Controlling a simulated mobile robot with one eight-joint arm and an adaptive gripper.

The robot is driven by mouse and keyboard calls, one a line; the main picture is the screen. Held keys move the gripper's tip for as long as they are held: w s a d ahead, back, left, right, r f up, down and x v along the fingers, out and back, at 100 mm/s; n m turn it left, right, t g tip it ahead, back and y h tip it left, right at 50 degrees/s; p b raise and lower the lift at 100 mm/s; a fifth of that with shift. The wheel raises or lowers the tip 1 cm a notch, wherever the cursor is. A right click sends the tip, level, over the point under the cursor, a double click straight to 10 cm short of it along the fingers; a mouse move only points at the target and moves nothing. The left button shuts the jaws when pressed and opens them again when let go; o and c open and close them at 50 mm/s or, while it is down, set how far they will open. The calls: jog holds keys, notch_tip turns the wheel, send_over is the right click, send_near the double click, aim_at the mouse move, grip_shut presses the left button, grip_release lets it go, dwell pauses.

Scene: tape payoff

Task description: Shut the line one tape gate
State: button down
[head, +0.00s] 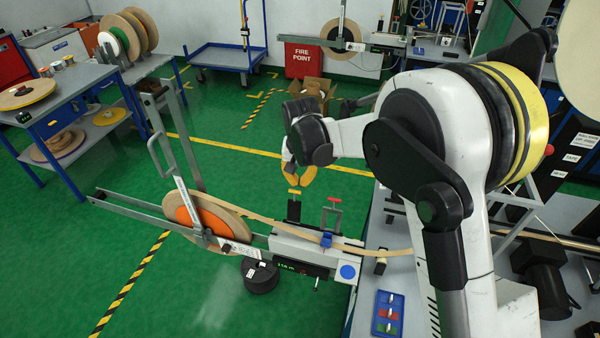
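The payoff unit holds a tan tape reel with an orange hub (186,216) on a grey frame. Its tape (262,220) runs right over a white box (290,247) with a green display and past a blue block (326,240). A yellow-topped upright (294,192) and a red-topped bracket (334,205) stand behind the tape there. Which part is the line one tape gate, and whether it is open, I cannot tell. My gripper (299,181) points down just above the yellow top. Its yellow fingertips look slightly apart and empty. Contact with the yellow top is not clear.
A long grey arm (175,173) slants over the reel. A black round weight (260,276) sits below the box. A blue tray (388,313) lies on the bench at right. Another reel unit (341,36) stands behind. Green floor is open at left.

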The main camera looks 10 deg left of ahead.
jog(key=shift+s+r, duration=0.2)
jog(key=shift+s, duration=0.7)
jog(key=shift+s, duration=0.1)
